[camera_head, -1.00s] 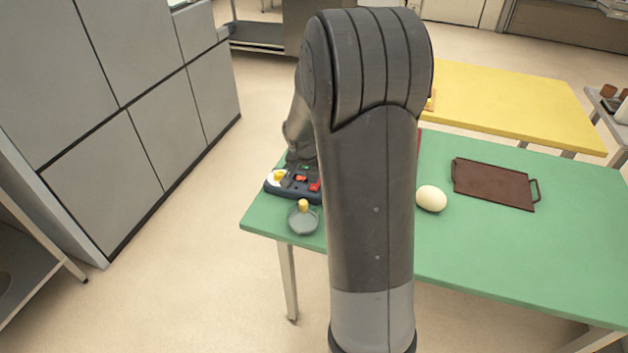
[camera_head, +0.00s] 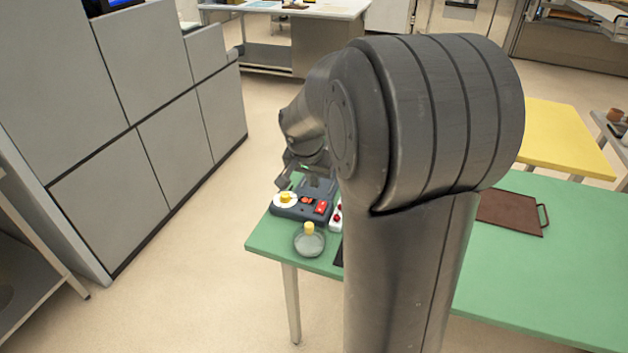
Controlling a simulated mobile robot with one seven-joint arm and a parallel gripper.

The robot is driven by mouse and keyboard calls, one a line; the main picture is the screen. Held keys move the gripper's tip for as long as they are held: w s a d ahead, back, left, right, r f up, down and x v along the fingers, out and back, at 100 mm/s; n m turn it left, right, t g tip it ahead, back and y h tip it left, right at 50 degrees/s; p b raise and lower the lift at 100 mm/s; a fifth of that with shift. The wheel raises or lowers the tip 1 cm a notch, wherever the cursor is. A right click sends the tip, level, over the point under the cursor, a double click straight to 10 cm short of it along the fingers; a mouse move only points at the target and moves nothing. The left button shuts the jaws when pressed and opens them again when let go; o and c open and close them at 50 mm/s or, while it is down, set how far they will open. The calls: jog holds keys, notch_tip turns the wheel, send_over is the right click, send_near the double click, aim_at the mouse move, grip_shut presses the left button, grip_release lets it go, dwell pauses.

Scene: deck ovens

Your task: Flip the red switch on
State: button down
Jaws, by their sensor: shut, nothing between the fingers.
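A dark control box (camera_head: 294,212) sits at the left end of the green table. On its top are a yellow knob (camera_head: 285,198) on a white dial, an orange-red button (camera_head: 307,200) and a red switch (camera_head: 321,207) on the right. The switch is too small to tell which way it is tipped. My gripper (camera_head: 290,183) is just behind and above the box, partly hidden by my own arm. It is shut and empty, apart from the red switch.
A glass dish with a yellow knob (camera_head: 309,240) stands in front of the box. A white piece with red buttons (camera_head: 336,216) is at its right, partly hidden by my arm. A brown tray (camera_head: 511,212) lies on the green table (camera_head: 560,275). A yellow table (camera_head: 560,140) stands behind.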

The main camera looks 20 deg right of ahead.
aim_at(322, 203)
jog(key=shift+w+d+r, duration=0.15)
jog(key=shift+w+d, duration=0.25)
jog(key=shift+w, duration=0.35)
jog(key=x, duration=1.4)
jog(key=shift+w+d+r, duration=0.1)
jog(key=shift+w+d, duration=0.1)
jog(key=shift+d, duration=0.1)
